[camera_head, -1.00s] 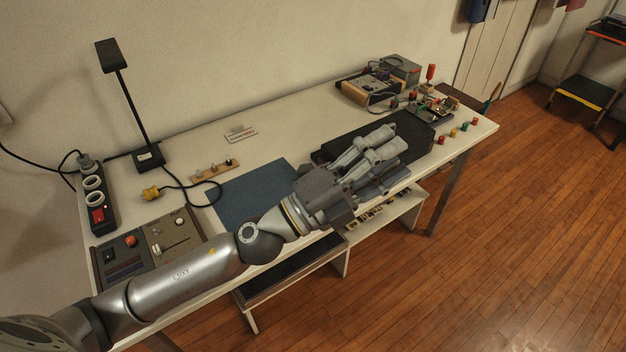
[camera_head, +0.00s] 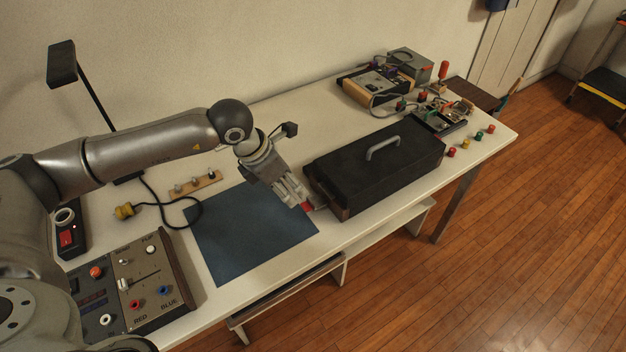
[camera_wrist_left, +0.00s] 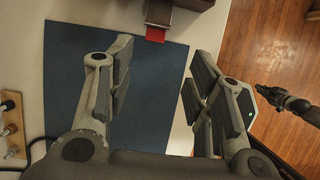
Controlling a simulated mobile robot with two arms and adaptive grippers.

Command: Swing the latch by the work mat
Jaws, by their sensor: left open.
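The blue work mat (camera_head: 250,232) lies flat on the white bench, and shows in the left wrist view (camera_wrist_left: 65,85). At its right edge, on the left end of a black case (camera_head: 345,178), is a small latch with a red tab (camera_head: 307,207). In the left wrist view the red tab (camera_wrist_left: 155,35) hangs from a grey metal piece. My left gripper (camera_head: 296,200) is open, above the mat's right edge, with the tab just beyond its fingertips. I cannot tell whether they touch. A dark jointed part at the right of the wrist view (camera_wrist_left: 285,102) looks like my right gripper; its jaws are unclear.
A control panel (camera_head: 135,285) stands at the near left, with a power strip (camera_head: 68,232) behind it. Electronics (camera_head: 375,85) crowd the far right.

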